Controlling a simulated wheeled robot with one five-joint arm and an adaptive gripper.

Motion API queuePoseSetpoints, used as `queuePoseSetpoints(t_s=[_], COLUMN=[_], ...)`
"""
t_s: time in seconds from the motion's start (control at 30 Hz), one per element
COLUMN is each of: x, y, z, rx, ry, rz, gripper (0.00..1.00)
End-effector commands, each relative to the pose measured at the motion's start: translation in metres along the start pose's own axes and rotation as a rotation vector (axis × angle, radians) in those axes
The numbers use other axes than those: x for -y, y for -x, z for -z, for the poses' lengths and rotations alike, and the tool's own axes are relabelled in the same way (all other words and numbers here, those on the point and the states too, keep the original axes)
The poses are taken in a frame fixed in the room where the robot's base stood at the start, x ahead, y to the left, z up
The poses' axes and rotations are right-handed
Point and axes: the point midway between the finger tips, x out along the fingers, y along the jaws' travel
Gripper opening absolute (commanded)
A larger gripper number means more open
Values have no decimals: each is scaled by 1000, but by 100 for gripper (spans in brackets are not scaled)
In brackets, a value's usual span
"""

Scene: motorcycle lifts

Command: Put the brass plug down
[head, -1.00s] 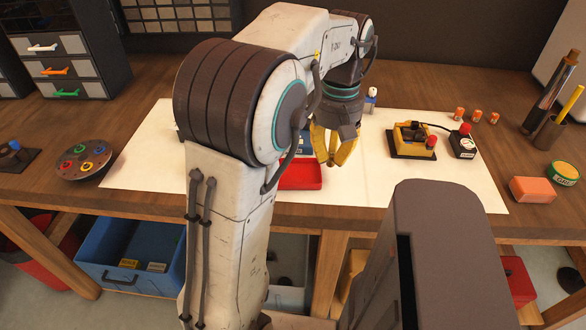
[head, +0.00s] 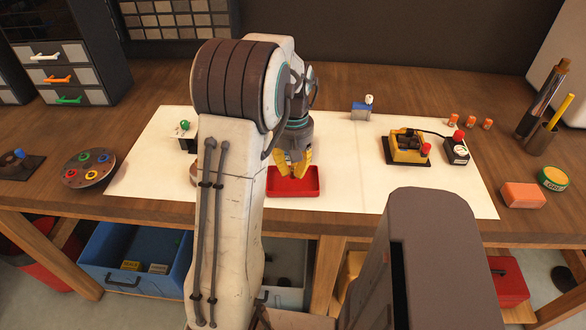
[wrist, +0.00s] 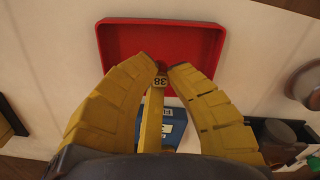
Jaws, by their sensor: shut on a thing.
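My gripper (head: 292,172) is shut, its yellow fingers pointing down over the red tray (head: 293,190). In the wrist view the fingertips (wrist: 165,68) meet over the lower inside of the same tray (wrist: 120,40). Only a small dark reddish bit shows between the tips, so the brass plug they hold is almost wholly hidden and its colour and shape cannot be told. A yellow piece marked 38 (wrist: 158,82) shows between the fingers. The visible part of the tray is empty. I cannot tell the plug's height above the tray floor.
The tray lies on a pale mat (head: 350,190). A yellow device (head: 407,148) and a black gauge box (head: 456,150) stand right. A dark fixture with a green top (head: 183,130) stands left, partly behind my arm.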

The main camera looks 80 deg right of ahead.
Motion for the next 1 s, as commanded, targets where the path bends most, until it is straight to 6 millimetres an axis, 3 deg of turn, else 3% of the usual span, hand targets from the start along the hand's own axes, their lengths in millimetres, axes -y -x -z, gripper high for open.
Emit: queuePoseSetpoints(t_s=[0.23,0.7,0.73,0.93,1.0], x=[0,-1,-1,-1,-1], y=[-16,-23,-22,-22,-22], z=[0,1,1,0,0], rx=[2,-1,-1,0,0], ry=[0,0,0,0,0], rz=[1,0,0,0,0], gripper=[0,0,16,34,34])
